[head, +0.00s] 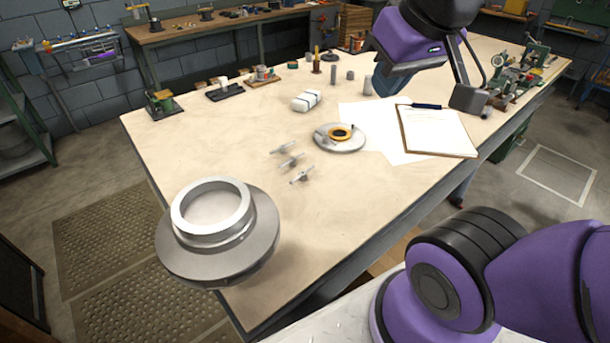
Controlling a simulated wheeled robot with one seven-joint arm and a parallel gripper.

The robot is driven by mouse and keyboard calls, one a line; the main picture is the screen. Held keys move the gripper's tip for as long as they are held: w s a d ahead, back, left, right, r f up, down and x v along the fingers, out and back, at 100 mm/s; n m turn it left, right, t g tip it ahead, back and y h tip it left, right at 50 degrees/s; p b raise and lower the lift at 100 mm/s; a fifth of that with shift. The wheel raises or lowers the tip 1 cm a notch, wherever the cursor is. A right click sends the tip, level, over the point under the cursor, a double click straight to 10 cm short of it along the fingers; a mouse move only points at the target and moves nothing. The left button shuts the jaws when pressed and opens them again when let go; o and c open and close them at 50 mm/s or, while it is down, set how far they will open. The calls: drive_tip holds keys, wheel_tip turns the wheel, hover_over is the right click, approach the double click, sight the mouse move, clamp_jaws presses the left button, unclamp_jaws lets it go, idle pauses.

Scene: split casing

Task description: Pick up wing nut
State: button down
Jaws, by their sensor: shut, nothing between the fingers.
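Three small silver wing nuts lie in a loose slanting row on the pale bench top: a far one (283,147), a middle one (291,161) and a near one (302,175). They lie apart from each other, left of the middle of the bench. My gripper (468,98) appears at the upper right, above the clipboard side of the bench. It is shut and empty, well away from the wing nuts. My arm partly hides its shape.
A large grey flanged casing part (222,255) is at the near left bench corner. Bench around the wing nuts is clear.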

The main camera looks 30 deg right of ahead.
idle(0.3)
drive_tip(key=c, duration=1.5)
unclamp_jaws()
drive_tip(key=shift+a, duration=0.3)
drive_tip(key=shift+c, duration=0.2)
drive_tip(key=o, duration=0.7)
drive_tip(key=shift+w+a+m, duration=0.15)
drive_tip(key=shift+w, duration=0.35)
drive_tip(key=shift+w+a+m, duration=0.15)
drive_tip(key=shift+w, duration=0.3)
drive_tip(key=shift+o, duration=0.2)
drive_tip(key=m+g, duration=0.5)
drive_tip(key=m, duration=0.8)
hover_over(303, 173)
wheel_tip(303, 173, down, 43)
drive_tip(key=shift+a+r, duration=0.1)
drive_tip(key=shift+s+f, duration=0.15)
drive_tip(key=shift+f, duration=3)
